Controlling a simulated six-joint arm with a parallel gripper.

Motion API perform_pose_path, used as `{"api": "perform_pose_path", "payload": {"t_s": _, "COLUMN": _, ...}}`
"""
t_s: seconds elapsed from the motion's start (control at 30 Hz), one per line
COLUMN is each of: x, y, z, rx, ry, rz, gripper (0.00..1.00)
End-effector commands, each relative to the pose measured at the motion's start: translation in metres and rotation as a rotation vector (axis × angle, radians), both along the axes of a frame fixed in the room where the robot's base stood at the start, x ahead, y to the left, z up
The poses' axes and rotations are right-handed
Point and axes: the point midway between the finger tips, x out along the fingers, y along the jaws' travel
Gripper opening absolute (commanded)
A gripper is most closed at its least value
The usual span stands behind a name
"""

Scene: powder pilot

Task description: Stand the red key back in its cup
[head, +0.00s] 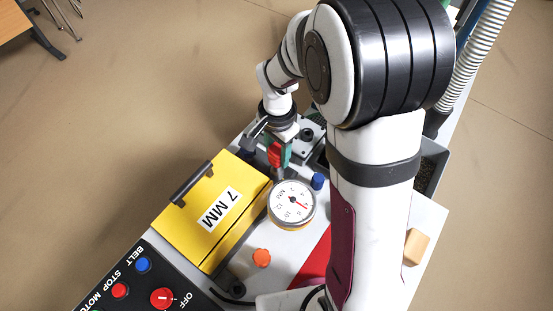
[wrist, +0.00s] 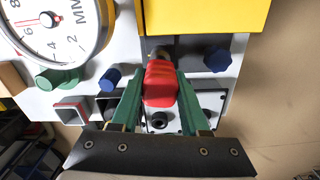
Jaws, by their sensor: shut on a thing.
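My gripper (wrist: 160,95) is shut on the red key (wrist: 160,83), with a green finger on each side of it. The key's grey metal shaft shows beyond the red part, against the dark gap by the yellow box. In the head view the red key (head: 275,155) is just beyond the dial, partly covered by my gripper (head: 282,151). A small square holder with a red rim (wrist: 58,109) stands left of my gripper in the wrist view, apart from the key. I cannot tell whether it is the key's cup.
Blue knobs (head: 318,181), an orange knob (head: 261,258) and a button panel (head: 145,285) are nearby. A wooden block (head: 415,247) lies at the right.

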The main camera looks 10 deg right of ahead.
Motion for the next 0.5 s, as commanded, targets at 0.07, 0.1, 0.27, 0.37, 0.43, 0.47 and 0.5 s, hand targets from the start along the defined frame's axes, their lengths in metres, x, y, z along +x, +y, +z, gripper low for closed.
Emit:
{"api": "perform_pose_path", "payload": {"t_s": 0.07, "x": 0.0, "y": 0.0, "z": 0.0, "rx": 0.0, "ry": 0.0, "rz": 0.0, "gripper": 0.0}}
{"api": "perform_pose_path", "payload": {"t_s": 0.1, "x": 0.0, "y": 0.0, "z": 0.0, "rx": 0.0, "ry": 0.0, "rz": 0.0, "gripper": 0.0}}
{"api": "perform_pose_path", "payload": {"t_s": 0.27, "x": 0.0, "y": 0.0, "z": 0.005, "rx": 0.0, "ry": -0.001, "rz": 0.0, "gripper": 0.0}}
{"api": "perform_pose_path", "payload": {"t_s": 0.37, "x": 0.001, "y": 0.0, "z": 0.012, "rx": 0.0, "ry": -0.001, "rz": 0.0, "gripper": 0.0}}
{"api": "perform_pose_path", "payload": {"t_s": 0.43, "x": 0.001, "y": 0.0, "z": 0.017, "rx": 0.001, "ry": -0.003, "rz": 0.001, "gripper": 0.0}}
{"api": "perform_pose_path", "payload": {"t_s": 0.47, "x": 0.001, "y": 0.0, "z": 0.019, "rx": 0.001, "ry": -0.003, "rz": 0.0, "gripper": 0.0}}
{"api": "perform_pose_path", "payload": {"t_s": 0.5, "x": 0.001, "y": 0.0, "z": 0.022, "rx": 0.001, "ry": -0.003, "rz": 0.0, "gripper": 0.0}}
